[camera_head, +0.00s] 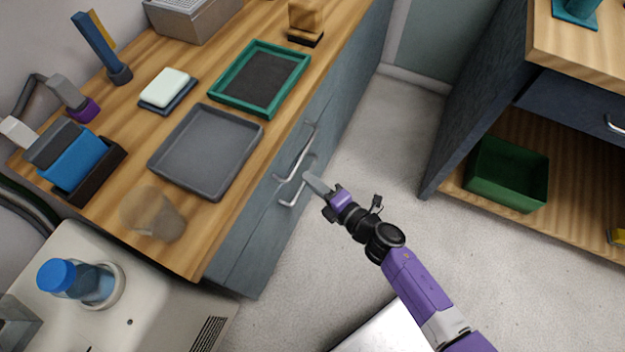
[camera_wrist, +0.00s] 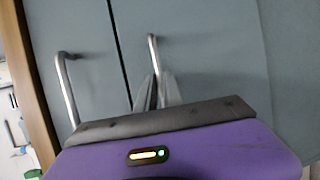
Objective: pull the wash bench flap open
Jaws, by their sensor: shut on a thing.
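The wash bench (camera_head: 205,276) has a wooden top and a blue-grey front with two silver bar handles. The upper handle (camera_head: 297,152) is on the panel just under the top; it shows at left in the wrist view (camera_wrist: 67,92). The lower handle (camera_head: 290,203) is on the flap (camera_wrist: 195,40), the panel below. My gripper (camera_head: 307,178) is shut on this lower handle, and its fingers (camera_wrist: 155,92) hide part of the bar in the wrist view. The flap looks closed, roughly flush with the panel above, with a dark seam between them.
On the bench top are a grey tray (camera_head: 156,163), a green-rimmed tray (camera_head: 217,92), a soap-like block (camera_head: 168,86) and a blurry translucent vessel (camera_head: 152,213). Pale floor (camera_head: 372,150) lies clear before the flap. A shelf unit with a green bin (camera_head: 507,175) stands at right.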

